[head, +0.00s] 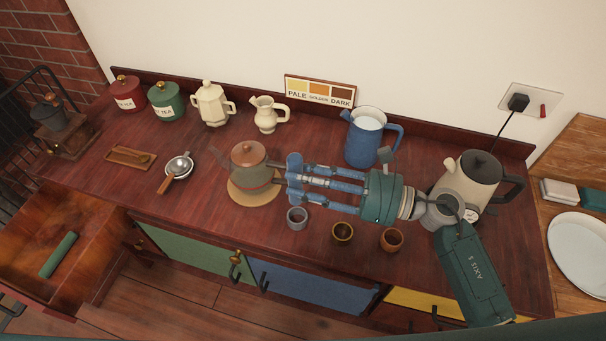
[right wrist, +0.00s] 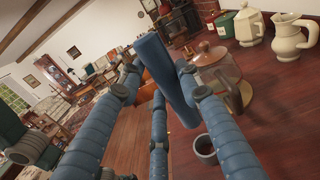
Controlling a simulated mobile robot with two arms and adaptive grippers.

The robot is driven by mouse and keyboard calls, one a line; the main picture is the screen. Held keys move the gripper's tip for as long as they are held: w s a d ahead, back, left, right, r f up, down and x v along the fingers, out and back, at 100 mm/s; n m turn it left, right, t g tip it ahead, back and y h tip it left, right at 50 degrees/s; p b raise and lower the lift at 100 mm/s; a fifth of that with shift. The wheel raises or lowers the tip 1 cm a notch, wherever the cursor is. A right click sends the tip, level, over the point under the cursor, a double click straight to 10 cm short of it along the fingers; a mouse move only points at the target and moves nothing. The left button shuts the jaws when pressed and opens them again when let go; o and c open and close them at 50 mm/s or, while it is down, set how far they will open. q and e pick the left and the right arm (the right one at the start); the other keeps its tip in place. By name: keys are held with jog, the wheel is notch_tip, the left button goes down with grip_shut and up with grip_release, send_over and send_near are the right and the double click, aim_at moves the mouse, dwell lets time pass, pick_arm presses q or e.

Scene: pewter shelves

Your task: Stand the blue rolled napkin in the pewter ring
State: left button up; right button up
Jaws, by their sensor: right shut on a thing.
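The blue rolled napkin (head: 294,164) is in my right gripper (head: 302,182), whose blue fingers are shut on it. It looks roughly upright in the head view, in front of the kettle. In the right wrist view the napkin (right wrist: 167,78) sits between the fingertips, slanted in the picture. The grey pewter ring (head: 297,218) stands on the red-brown counter, just below the napkin in the head view, and looks empty. The ring also shows in the right wrist view (right wrist: 205,150), right of the napkin's lower end and apart from it. My left gripper is not in view.
A brown kettle (head: 247,170) on a round mat stands left of the napkin. A brass-coloured ring (head: 343,233) and a copper-coloured one (head: 391,239) stand right of the pewter ring. A blue jug (head: 362,142) is behind my right arm.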

aim_at(301, 201)
notch_tip(301, 201, down, 8)
jog(key=b, duration=0.6)
jog(key=shift+f, duration=0.15)
jog(key=o, duration=1.2)
jog(key=shift+d, duration=0.1)
jog(key=v, duration=1.1)
jog(key=shift+d, duration=0.4)
